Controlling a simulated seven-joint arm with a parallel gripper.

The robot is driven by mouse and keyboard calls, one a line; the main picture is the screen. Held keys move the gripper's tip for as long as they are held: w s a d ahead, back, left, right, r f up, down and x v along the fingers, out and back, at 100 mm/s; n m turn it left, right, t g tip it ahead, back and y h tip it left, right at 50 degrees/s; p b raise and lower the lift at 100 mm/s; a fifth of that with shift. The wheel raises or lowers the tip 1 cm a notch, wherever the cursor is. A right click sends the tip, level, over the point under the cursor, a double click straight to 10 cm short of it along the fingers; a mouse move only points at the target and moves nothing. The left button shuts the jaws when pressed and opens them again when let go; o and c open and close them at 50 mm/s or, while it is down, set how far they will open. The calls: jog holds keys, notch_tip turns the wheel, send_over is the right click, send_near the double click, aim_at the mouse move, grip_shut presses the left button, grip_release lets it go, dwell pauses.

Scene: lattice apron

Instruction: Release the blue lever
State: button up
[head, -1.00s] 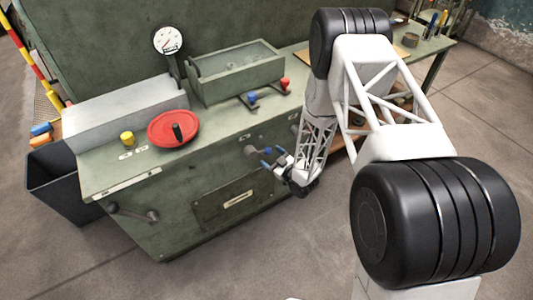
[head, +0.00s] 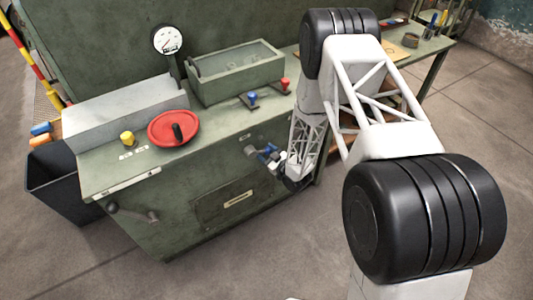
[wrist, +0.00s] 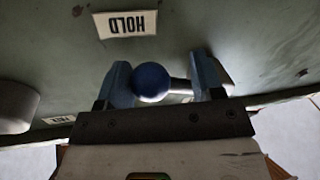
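A blue ball knob (wrist: 151,82) on a short metal rod shows in the wrist view, against the green front of the bench. My gripper (wrist: 163,78) is open around it, with one blue finger on each side. The ball lies close to the left finger; I cannot tell if they touch. A clear gap with the rod in it lies toward the right finger. In the head view my gripper (head: 268,155) is at the bench front, beside a grey round part (head: 249,150), and largely hides the knob. A separate blue-topped lever (head: 253,96) stands on the bench top.
A HOLD label (wrist: 126,24) is above the knob in the wrist view. The green bench (head: 110,170) carries a red wheel (head: 173,129), a yellow knob (head: 127,138) and a red-topped lever (head: 285,84). A dark bin (head: 65,180) stands left. The floor in front is clear.

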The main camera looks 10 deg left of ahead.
aim_at(256, 137)
jog(key=c, duration=0.4)
jog(key=shift+r, duration=0.1)
jog(key=shift+r, duration=0.1)
jog(key=shift+w+d+r+n+h, duration=0.15)
jog(key=shift+r+n, duration=0.35)
jog(key=shift+n, duration=0.25)
jog(key=shift+w+d+r+n+h, duration=0.15)
jog(key=shift+r+n, duration=0.35)
jog(key=shift+n, duration=0.25)
notch_tip(256, 137, up, 2)
jog(key=n, duration=0.3)
jog(key=shift+s+a+r+h, duration=0.1)
jog(key=shift+a+r+h, duration=0.1)
jog(key=shift+h, duration=0.1)
jog(key=r+n, duration=0.1)
jog(key=n, duration=0.1)
jog(key=s+r+n+h, duration=0.1)
jog(key=n, duration=0.1)
jog(key=shift+a+r, duration=0.3)
jog(key=shift+a, duration=0.05)
jog(key=shift+s+a+r+n+h, duration=0.15)
jog(key=shift+r+n, duration=0.1)
jog(key=shift+n, duration=0.3)
jog(key=shift+s+a+r+n+h, duration=0.15)
jog(key=shift+r+n, duration=0.1)
jog(key=shift+n, duration=0.3)
jog(key=shift+s+a+r+n+t, duration=0.25)
jog(key=shift+a+n+t, duration=0.05)
jog(key=shift+n, duration=0.3)
